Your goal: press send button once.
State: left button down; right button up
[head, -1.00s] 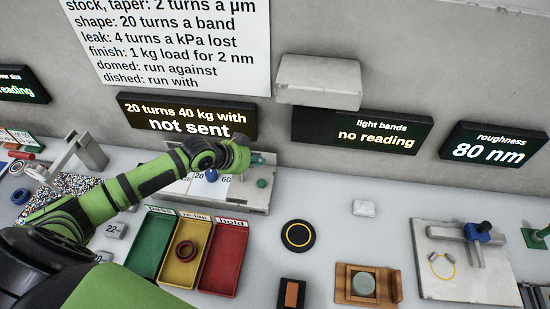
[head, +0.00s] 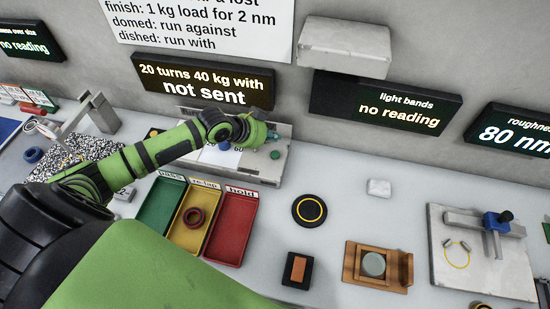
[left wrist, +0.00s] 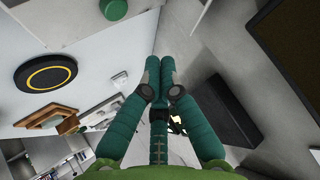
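A control panel (head: 262,171) stands against the back wall. A round green button (head: 275,155) sits at its right end; its label is not readable, so I cannot confirm it is the send button. A green knob-like piece also shows at the top of the left wrist view (left wrist: 115,8). The display (head: 203,84) above the panel reads "20 turns 40 kg with not sent". My left gripper (head: 273,136) is over the panel's right part, just behind the green button and apparently apart from it. In the left wrist view its teal fingertips (left wrist: 160,64) meet, empty. My right gripper is out of view.
Green (head: 160,213), yellow (head: 183,236) and red (head: 232,229) trays lie in front of the panel; a dark red ring (head: 194,217) is in the yellow one. A black disc with a yellow ring (head: 309,210) lies right of them. A grey wall box (head: 345,47) juts out above.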

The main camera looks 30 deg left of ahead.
aim_at(278, 152)
pick_arm(q)
notch_tip(278, 152, down, 4)
jog(key=shift+f+b, duration=0.1)
jog(key=shift+b, duration=1.15)
jog(key=shift+f, duration=0.4)
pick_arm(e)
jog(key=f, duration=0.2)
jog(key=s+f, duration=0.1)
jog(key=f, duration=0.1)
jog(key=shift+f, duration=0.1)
pick_arm(q)
jog(key=shift+f+b, duration=0.35)
jog(key=shift+f, duration=0.05)
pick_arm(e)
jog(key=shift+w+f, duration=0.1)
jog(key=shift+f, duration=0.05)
pick_arm(q)
jog(key=shift+f+b, duration=0.35)
jog(key=shift+f, duration=0.2)
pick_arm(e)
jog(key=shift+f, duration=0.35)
pick_arm(q)
jog(key=shift+r, duration=0.1)
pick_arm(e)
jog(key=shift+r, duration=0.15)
pick_arm(q)
jog(key=shift+r+p, duration=0.85)
jog(key=shift+p, duration=0.1)
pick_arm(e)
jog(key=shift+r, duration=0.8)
